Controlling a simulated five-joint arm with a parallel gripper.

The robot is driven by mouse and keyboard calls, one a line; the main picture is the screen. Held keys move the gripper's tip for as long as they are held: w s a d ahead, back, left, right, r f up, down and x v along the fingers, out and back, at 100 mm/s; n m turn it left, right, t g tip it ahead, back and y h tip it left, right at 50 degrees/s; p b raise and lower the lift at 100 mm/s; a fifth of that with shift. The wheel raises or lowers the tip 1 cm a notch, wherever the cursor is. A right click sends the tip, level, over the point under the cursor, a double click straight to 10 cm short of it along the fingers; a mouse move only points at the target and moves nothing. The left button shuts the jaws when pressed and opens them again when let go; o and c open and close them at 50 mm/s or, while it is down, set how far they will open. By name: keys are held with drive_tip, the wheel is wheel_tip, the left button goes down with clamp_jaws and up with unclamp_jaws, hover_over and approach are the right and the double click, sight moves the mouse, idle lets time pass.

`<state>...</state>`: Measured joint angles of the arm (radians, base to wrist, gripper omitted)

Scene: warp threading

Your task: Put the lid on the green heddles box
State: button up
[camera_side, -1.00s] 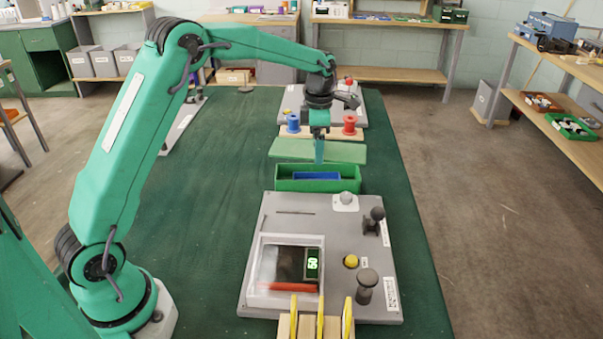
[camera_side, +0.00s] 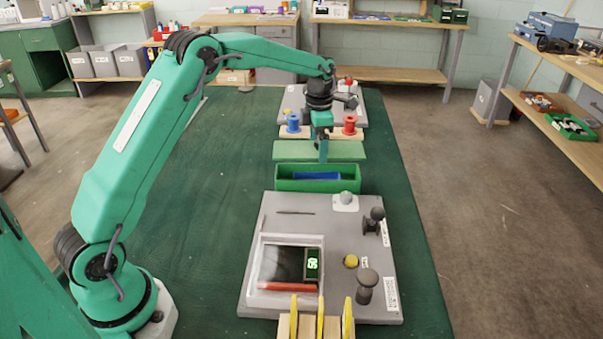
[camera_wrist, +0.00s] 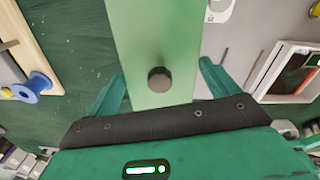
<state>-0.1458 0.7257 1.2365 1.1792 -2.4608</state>
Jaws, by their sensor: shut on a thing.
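The lid (camera_side: 290,150) is a flat light green plate. In the wrist view the lid (camera_wrist: 150,35) runs between my two fingers, with a dark round knob (camera_wrist: 160,79) on it. My gripper (camera_side: 322,157) is shut on the lid, which looks held level. The green heddles box (camera_side: 287,186) is open at the top, just in front of the lid in the side view, with a blue thing (camera_side: 317,176) inside. The lid appears behind the box's opening, not over all of it. The exact height of the lid above the box cannot be told.
A grey panel (camera_side: 285,223) with knobs, a display and a framed window stands close in front of the box. Behind the lid are a blue spool (camera_side: 293,124) and a red spool (camera_side: 349,125) on a wooden strip. The green mat (camera_side: 220,210) at left is clear.

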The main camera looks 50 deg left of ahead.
drive_tip(key=shift+f, duration=2.75)
drive_tip(key=shift+f, duration=0.45)
idle(0.5)
drive_tip(key=o, duration=0.9)
drive_tip(key=shift+c, duration=0.2)
drive_tip(key=shift+r, duration=0.15)
drive_tip(key=shift+r, duration=3.35)
drive_tip(key=shift+c, duration=0.2)
